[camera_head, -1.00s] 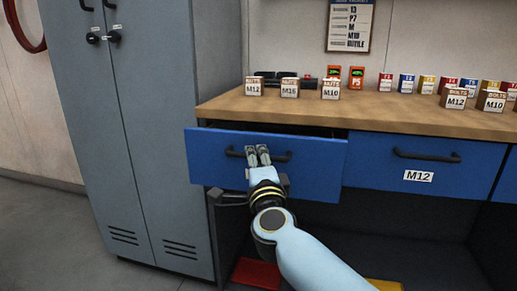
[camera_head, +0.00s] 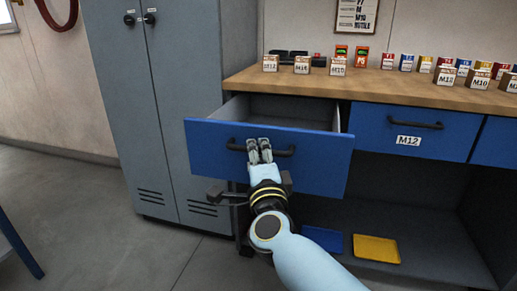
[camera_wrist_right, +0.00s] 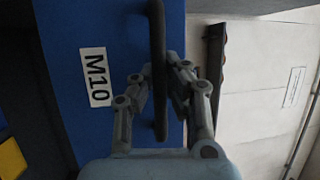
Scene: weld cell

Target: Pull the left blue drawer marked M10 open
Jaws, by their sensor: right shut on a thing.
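The left blue drawer (camera_head: 315,160) stands well out from the bench, and its grey inside (camera_head: 285,108) shows from above. Its black bar handle (camera_head: 283,153) is on the front. My right gripper (camera_head: 259,146) is shut on this handle near its middle. In the right wrist view the gripper (camera_wrist_right: 162,80) has its fingers either side of the handle (camera_wrist_right: 158,40). There the drawer front (camera_wrist_right: 70,30) carries a white M10 label (camera_wrist_right: 95,77); in the head view my arm hides that label. My left gripper is not in view.
A closed blue drawer marked M12 (camera_head: 380,135) is to the right. Small labelled boxes (camera_head: 302,66) stand on the wooden bench top (camera_head: 400,91). A grey locker (camera_head: 180,100) stands close on the left. Blue (camera_head: 323,239) and yellow (camera_head: 376,249) trays lie on the lower shelf.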

